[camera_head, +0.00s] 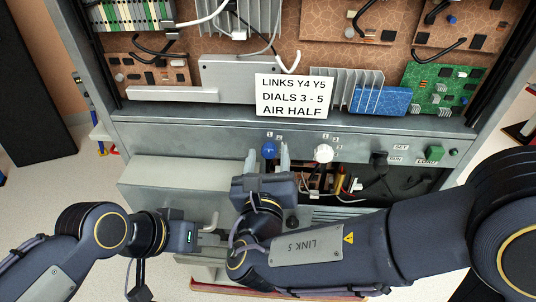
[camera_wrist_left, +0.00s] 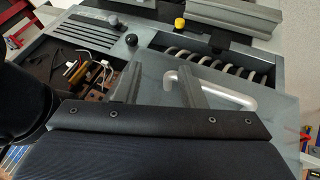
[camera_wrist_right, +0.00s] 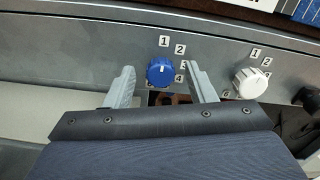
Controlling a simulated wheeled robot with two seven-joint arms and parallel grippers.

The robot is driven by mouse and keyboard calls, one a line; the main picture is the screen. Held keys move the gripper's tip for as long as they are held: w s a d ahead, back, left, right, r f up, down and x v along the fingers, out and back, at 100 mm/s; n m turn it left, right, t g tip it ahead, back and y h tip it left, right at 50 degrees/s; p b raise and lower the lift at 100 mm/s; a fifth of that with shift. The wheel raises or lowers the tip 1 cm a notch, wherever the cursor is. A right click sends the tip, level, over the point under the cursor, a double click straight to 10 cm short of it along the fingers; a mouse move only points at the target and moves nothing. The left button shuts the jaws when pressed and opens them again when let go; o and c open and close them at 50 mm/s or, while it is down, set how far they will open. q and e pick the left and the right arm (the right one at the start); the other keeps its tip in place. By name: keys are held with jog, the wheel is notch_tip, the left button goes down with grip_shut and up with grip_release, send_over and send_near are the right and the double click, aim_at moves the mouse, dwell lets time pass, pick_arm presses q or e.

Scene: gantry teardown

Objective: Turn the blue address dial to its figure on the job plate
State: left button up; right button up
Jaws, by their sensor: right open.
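The blue address dial (camera_wrist_right: 160,72) is on the grey front panel, with figures 1, 2, 3 and 4 legible around it; its pointer is too small to read. It also shows in the head view (camera_head: 269,150). My right gripper (camera_wrist_right: 163,82) is open, one finger on each side of the dial, with gaps visible; it also shows in the head view (camera_head: 268,160). The job plate (camera_head: 294,96) reads LINKS Y4 Y5, DIALS 3 - 5, AIR HALF. My left gripper (camera_wrist_left: 160,85) is open, low at the left, near a pale bent handle (camera_wrist_left: 225,95).
A white dial (camera_head: 323,153) is right of the blue one. Further right are a black switch (camera_head: 379,162) and a green button (camera_head: 434,152). An open bay (camera_head: 400,182) with wires lies below. Circuit boards (camera_head: 440,85) stand behind the panel.

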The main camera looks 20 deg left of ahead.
jog(key=c, duration=1)
jog(key=shift+o, duration=0.2)
jog(key=shift+f+m+b, duration=0.1)
jog(key=shift+m+b, duration=0.2)
jog(key=shift+b, duration=0.3)
jog(key=m+b, duration=0.4)
jog(key=b, duration=0.2)
jog(key=m+b, duration=0.4)
jog(key=b, duration=0.3)
jog(key=m+b, duration=0.5)
jog(key=b, duration=0.2)
jog(key=shift+f, duration=0.25)
jog(key=shift+r+m+b, duration=0.15)
jog(key=shift+m+b, duration=1.05)
jog(key=shift+b, duration=0.2)
jog(key=o, duration=1)
jog(key=shift+r, duration=0.1)
jog(key=shift+c, duration=0.2)
